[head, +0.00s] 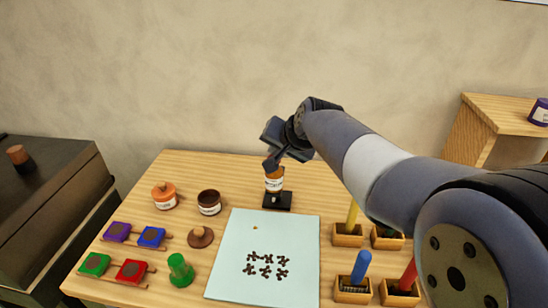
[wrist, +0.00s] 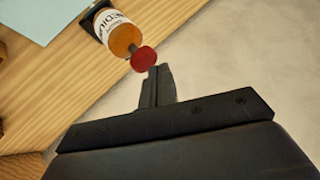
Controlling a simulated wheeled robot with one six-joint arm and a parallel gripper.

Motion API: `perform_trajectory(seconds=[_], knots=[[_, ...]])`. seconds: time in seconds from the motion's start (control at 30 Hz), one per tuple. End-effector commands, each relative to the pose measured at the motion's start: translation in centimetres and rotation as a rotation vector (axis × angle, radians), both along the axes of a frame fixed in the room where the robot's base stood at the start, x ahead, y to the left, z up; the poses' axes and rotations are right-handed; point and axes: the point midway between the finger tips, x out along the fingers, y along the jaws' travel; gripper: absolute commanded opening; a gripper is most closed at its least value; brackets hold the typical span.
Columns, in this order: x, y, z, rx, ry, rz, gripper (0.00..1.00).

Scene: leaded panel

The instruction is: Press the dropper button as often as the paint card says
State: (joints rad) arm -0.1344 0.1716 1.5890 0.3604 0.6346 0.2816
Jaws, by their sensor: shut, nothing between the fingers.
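The dropper bottle (head: 275,184) stands on a small black base (head: 277,201) at the back middle of the table. In the wrist view it is an amber bottle (wrist: 124,38) with a white label, partly readable as "MEDIUM", topped by a round red button (wrist: 143,59). My gripper (head: 271,164) is shut and empty, its fingertips right at the bottle's top. In the wrist view the fingertips (wrist: 155,70) meet the edge of the red button; I cannot tell whether they touch it. In the head view my gripper hides the button. I cannot identify a paint card with a readable number.
A pale blue sheet (head: 230,270) with several dark shapes lies in front. Left are an orange-lidded jar (head: 164,196), a dark open jar (head: 209,203), a brown lid (head: 200,237), coloured blocks (head: 131,271) and a green knob (head: 180,271). Wooden holders (head: 348,238) with coloured sticks stand right.

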Motion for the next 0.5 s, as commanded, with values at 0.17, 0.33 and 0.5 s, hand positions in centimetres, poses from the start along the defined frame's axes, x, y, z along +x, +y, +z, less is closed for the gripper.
perform_trajectory(seconds=[0.17,0.33,0.5], knots=[[0.00,0.00,-0.22,0.000,0.000,0.000,0.00],[0.00,0.00,-0.43,0.000,0.000,0.000,0.00],[0.00,0.00,-0.65,0.000,0.000,0.000,0.00]])
